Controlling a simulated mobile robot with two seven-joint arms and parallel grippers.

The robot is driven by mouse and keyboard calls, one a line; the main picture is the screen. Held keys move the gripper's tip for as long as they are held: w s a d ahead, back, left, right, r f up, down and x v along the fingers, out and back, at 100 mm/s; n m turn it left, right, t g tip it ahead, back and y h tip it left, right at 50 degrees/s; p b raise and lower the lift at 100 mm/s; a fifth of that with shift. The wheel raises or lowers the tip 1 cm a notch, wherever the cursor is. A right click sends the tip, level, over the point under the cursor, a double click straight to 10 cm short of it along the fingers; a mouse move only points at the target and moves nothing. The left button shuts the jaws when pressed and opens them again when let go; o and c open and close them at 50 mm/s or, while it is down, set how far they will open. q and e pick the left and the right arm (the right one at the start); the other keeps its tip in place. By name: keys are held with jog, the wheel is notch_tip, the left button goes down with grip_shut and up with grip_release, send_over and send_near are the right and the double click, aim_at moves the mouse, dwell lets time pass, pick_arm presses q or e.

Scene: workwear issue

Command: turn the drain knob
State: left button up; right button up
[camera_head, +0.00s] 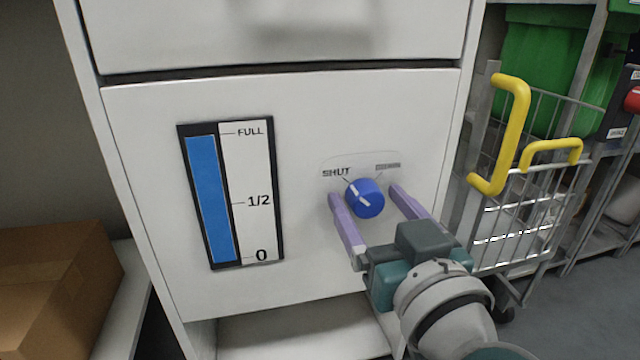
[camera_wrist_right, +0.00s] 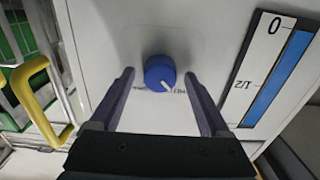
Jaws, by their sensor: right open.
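The blue drain knob (camera_head: 365,198) sits on the white cabinet front (camera_head: 300,110), right of the level gauge. Its white pointer line points up and left, toward the printed word SHUT (camera_head: 336,173). A second label (camera_head: 388,166) at its upper right is too blurred to read. My right gripper (camera_head: 366,192) is open, with one purple finger on each side of the knob. In the right wrist view, the knob (camera_wrist_right: 160,72) lies between the open fingers with gaps on both sides. My left gripper is not in view.
The gauge (camera_head: 231,193) shows a blue column reaching nearly to FULL. A wire trolley with yellow handles (camera_head: 513,130) stands close on the right, green crates (camera_head: 550,70) behind it. A cardboard box (camera_head: 55,290) lies at lower left.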

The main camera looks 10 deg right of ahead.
jog(key=shift+w, duration=0.1)
grip_shut()
dwell(0.7)
